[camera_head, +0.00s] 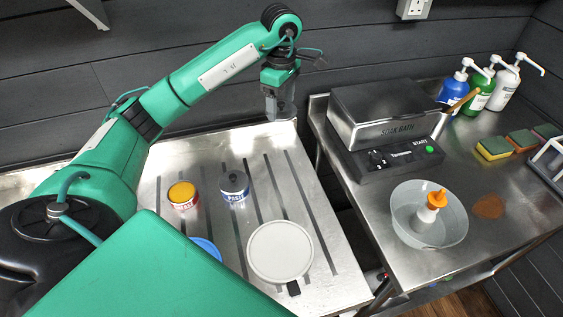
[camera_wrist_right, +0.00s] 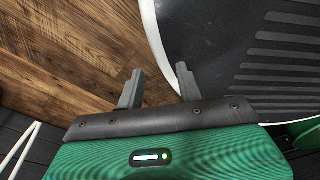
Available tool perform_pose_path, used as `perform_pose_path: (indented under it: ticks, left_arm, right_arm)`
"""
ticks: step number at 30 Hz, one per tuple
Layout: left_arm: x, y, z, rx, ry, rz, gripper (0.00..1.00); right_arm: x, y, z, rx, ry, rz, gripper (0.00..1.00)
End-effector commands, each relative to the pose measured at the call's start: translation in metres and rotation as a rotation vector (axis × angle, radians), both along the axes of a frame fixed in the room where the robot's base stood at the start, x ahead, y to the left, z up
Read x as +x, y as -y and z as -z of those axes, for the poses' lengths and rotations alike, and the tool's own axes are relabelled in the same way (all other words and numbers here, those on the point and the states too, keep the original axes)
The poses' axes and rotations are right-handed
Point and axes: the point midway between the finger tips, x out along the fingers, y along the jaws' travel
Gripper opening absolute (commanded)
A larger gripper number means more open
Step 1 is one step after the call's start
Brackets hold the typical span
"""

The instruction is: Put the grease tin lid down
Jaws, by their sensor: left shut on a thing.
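The grease tin (camera_head: 184,196) is a red and white tin on the steel drainboard, showing a yellow top. My left gripper (camera_head: 280,114) is raised over the far right corner of the drainboard, behind and to the right of the tin. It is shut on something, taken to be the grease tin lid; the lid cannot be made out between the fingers. My right gripper (camera_wrist_right: 158,78) shows in the right wrist view, open and empty, with wooden floor and a dark ribbed surface's pale rim beyond it.
The paste tin (camera_head: 234,188) stands beside the grease tin. A white round item with a dark tab (camera_head: 280,252) and a partly hidden blue item (camera_head: 207,247) lie nearer. The soak bath (camera_head: 386,120) and a bowl holding an orange-topped bottle (camera_head: 429,224) stand on the right table.

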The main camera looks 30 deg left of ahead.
Motion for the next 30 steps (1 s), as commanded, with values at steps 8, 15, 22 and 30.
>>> perform_pose_path:
  ticks: [8, 15, 22, 30]
  left_arm:
    - [-0.001, 0.001, 0.061, -0.001, -0.007, 0.000, 0.50]
    - [-0.002, 0.001, 0.121, -0.001, -0.006, 0.001, 0.50]
    - [0.000, 0.000, 0.149, 0.000, -0.001, 0.002, 0.50]
    - [-0.001, 0.001, 0.178, -0.001, -0.006, 0.003, 0.50]
  right_arm:
    - [-0.015, 0.008, -0.008, -0.008, -0.012, -0.003, 0.36]
    - [-0.036, 0.010, -0.014, -0.010, -0.034, -0.007, 0.36]
    - [-0.028, 0.000, -0.018, 0.002, -0.022, -0.004, 0.36]
    - [-0.022, -0.005, -0.026, 0.007, -0.017, -0.003, 0.36]
